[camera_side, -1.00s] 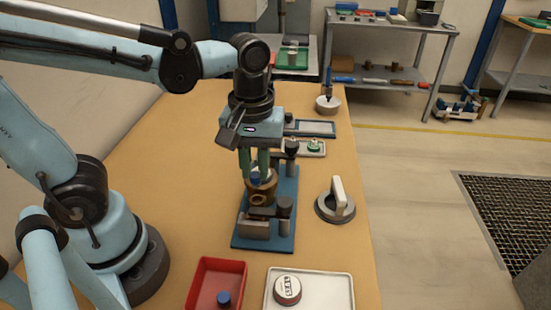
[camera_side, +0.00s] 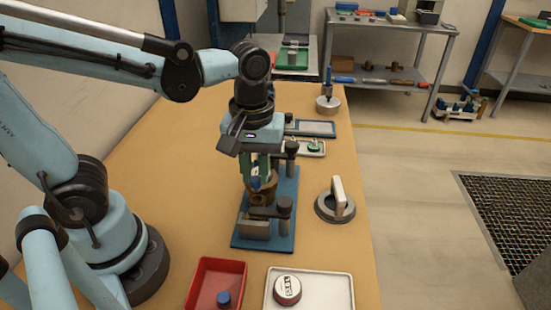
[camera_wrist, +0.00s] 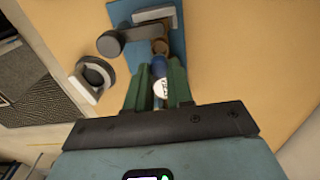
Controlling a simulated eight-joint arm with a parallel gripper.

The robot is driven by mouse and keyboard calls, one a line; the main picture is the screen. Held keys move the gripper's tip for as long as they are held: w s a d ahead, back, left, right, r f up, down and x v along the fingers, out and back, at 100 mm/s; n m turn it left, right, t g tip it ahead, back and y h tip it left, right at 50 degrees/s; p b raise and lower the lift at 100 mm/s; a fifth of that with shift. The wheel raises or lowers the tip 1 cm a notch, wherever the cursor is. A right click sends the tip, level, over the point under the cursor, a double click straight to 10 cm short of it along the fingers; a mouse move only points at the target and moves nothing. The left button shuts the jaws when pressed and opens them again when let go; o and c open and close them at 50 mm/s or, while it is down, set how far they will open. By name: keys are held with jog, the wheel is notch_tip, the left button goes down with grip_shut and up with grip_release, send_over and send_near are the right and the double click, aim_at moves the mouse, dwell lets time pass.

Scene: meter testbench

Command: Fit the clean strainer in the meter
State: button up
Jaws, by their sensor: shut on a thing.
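My gripper (camera_side: 263,172) has green fingers and is shut on the strainer, whose blue part (camera_side: 255,183) shows between the fingers. In the wrist view the blue part (camera_wrist: 160,66) and a white round part (camera_wrist: 160,88) lie between the fingers. The brown meter body (camera_side: 260,198) is clamped on a blue fixture plate (camera_side: 287,228) directly below. The strainer is at the top of the meter body. The fingers hide most of it, so I cannot tell how deep it sits.
A red tray (camera_side: 237,267) holds a blue-topped part (camera_side: 223,298). A white tray (camera_side: 332,281) holds a round white-faced register (camera_side: 288,290). A grey round piece with a handle (camera_side: 336,204) stands right of the fixture. Small trays (camera_side: 310,127) lie behind.

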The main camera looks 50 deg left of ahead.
aim_at(256, 178)
jog(key=shift+f, duration=1.75)
dwell(1.7)
jog(key=o, duration=1.1)
jog(key=shift+r, duration=3.55)
